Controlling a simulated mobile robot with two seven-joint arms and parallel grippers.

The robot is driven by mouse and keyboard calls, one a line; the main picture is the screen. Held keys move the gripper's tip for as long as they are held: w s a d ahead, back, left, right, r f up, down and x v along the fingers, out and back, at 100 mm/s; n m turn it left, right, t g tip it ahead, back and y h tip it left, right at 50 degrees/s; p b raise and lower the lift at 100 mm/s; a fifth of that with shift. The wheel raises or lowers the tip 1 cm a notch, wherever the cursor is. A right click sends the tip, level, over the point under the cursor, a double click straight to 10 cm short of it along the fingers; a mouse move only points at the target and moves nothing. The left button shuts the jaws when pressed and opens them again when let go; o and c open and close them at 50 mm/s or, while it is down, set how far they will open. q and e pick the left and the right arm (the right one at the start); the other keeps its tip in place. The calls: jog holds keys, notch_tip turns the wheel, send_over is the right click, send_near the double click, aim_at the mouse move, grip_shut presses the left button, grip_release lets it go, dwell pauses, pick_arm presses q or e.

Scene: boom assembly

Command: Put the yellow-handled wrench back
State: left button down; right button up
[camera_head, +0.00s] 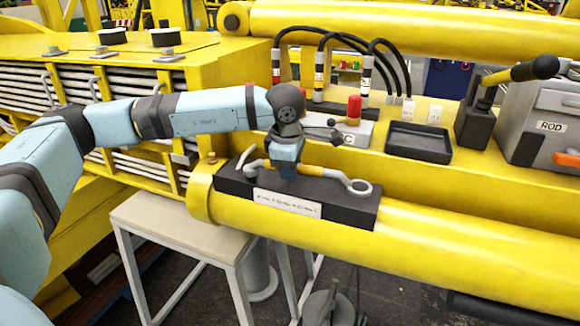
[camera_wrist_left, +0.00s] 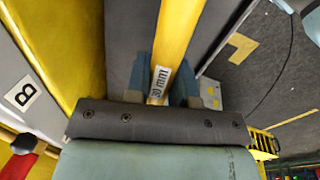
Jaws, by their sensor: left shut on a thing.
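My left gripper (camera_head: 287,174) is low over the black tool holder (camera_head: 228,186) on the yellow boom cylinder, pointing down. It is shut on the yellow-handled wrench (camera_wrist_left: 178,35). In the left wrist view the yellow handle, with a "30 mm" label, runs between the two fingers (camera_wrist_left: 163,88). I cannot tell if these are one wrench. The gripper hides the middle, and contact with the holder is unclear.
A white label (camera_head: 287,204) is on the holder's front. Behind stand a red-capped fitting (camera_head: 354,108), an empty black tray (camera_head: 420,142), a black tool block (camera_head: 474,126) and a grey "ROD" box (camera_head: 545,120). A small table (camera_head: 180,222) stands in front, left.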

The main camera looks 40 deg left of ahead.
pick_arm(q)
jog(key=shift+a+b, duration=0.1)
jog(key=shift+b, duration=0.25)
dwell(0.3)
jog(key=shift+f, duration=0.2)
dwell(0.5)
jog(key=shift+f+b, duration=0.3)
jog(key=shift+b, duration=0.2)
jog(key=c, duration=0.9)
grip_release()
jog(key=shift+r, duration=0.1)
